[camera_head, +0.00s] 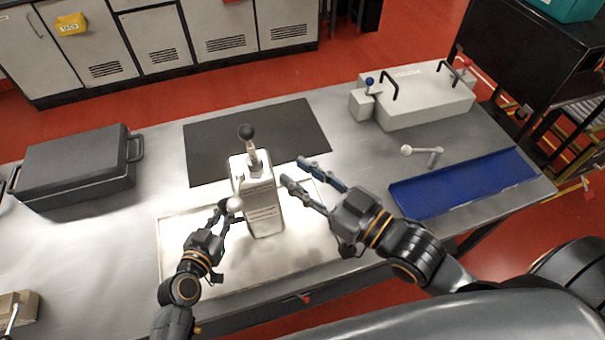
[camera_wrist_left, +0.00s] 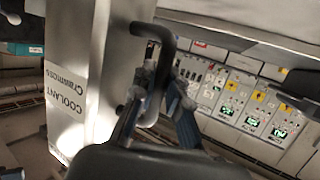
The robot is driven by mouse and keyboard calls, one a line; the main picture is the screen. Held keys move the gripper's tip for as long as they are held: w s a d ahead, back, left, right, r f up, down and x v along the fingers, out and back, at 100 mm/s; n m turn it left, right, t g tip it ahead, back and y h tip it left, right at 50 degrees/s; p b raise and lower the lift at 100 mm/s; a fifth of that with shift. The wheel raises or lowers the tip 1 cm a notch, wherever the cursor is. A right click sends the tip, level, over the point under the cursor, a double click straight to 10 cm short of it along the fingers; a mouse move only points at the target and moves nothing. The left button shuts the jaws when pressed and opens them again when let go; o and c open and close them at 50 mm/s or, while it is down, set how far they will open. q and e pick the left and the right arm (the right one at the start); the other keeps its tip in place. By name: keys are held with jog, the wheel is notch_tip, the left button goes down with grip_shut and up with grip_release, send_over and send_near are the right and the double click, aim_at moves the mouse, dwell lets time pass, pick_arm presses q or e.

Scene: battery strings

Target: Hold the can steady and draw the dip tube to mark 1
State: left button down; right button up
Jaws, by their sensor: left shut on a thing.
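The pale metal can (camera_head: 264,212) stands upright on the bright tray in the head view. In the left wrist view the can (camera_wrist_left: 92,75) shows a label reading COOLANT. The dip tube (camera_head: 253,158) rises from the can's top and ends in a black ball; no mark on it can be read. My left gripper (camera_head: 230,212) is at the can's left side. In the left wrist view it is shut on the can's black bent handle (camera_wrist_left: 167,52). My right gripper (camera_head: 294,172) is open and empty, right of the can and apart from it.
The can's tray (camera_head: 180,262) lies in front of a dark mat (camera_head: 300,128). A grey case (camera_head: 75,165) is at the left. A white box with black handles (camera_head: 425,100) and a blue tray (camera_head: 465,185) are at the right. A small pale-knobbed lever (camera_head: 425,152) stands between them.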

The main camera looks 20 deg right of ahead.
pick_arm(q)
jog(key=c, duration=1.4)
grip_release()
jog(key=shift+s+f, duration=0.1)
jog(key=shift+f, duration=0.2)
jog(key=shift+c, duration=0.2)
jog(key=shift+o, duration=0.8)
jog(key=shift+r, duration=0.15)
jog(key=v, duration=1.2)
